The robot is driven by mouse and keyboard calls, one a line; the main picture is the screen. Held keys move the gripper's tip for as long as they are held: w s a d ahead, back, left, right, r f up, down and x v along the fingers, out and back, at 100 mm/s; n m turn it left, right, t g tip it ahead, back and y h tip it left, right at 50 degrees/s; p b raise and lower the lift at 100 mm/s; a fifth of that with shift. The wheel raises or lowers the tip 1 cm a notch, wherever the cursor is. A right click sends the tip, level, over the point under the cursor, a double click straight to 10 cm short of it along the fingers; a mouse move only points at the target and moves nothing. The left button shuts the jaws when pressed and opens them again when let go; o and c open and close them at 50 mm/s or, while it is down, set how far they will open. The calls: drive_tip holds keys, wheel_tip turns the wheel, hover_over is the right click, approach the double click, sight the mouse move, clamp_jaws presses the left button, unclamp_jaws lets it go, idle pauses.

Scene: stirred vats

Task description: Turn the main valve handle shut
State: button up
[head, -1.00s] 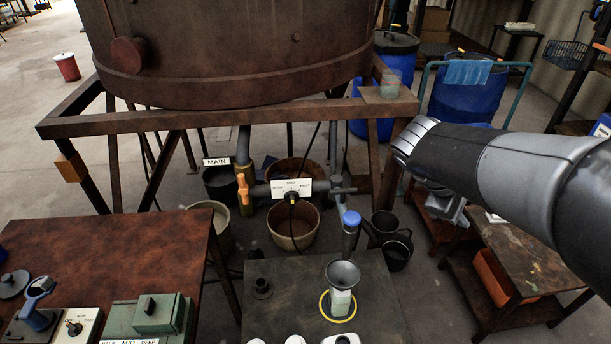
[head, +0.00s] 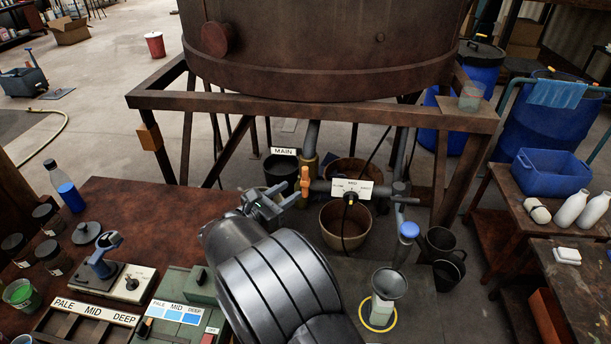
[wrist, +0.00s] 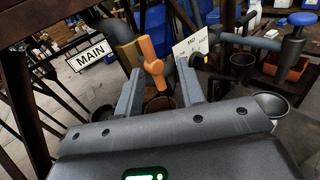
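The main valve handle (head: 305,184) is a small orange lever on the pipe under the big vat, just below the white MAIN label (head: 284,151). It stands roughly upright. In the wrist view the orange handle (wrist: 151,62) shows just beyond the fingertips, between them and slightly tilted. My gripper (head: 279,200) is to the left of the handle, with its fingers apart and pointing at it. In the wrist view my gripper (wrist: 160,88) is open, with nothing held between the fingers. I cannot tell whether a finger touches the handle.
The white MID sign (head: 352,189) with a dial sits right of the handle. A blue-capped valve (head: 409,231) and a grey funnel (head: 389,283) stand further right. The rusty vat frame (head: 320,108) runs above. Buckets (head: 335,232) stand under the pipes.

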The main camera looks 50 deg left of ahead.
sight(303, 177)
drive_tip(key=shift+n+y, duration=0.3)
drive_tip(key=shift+n, duration=0.1)
drive_tip(key=w+a, duration=0.1)
drive_tip(key=w, duration=0.2)
drive_tip(key=w+a, duration=0.1)
drive_tip(key=w, duration=0.2)
drive_tip(key=w+a, duration=0.1)
drive_tip(key=w, duration=0.1)
drive_tip(key=shift+w+a+f, duration=0.2)
drive_tip(key=shift+w+f, duration=0.15)
drive_tip(key=shift+w, duration=0.05)
drive_tip(key=shift+c, duration=0.6)
clamp_jaws()
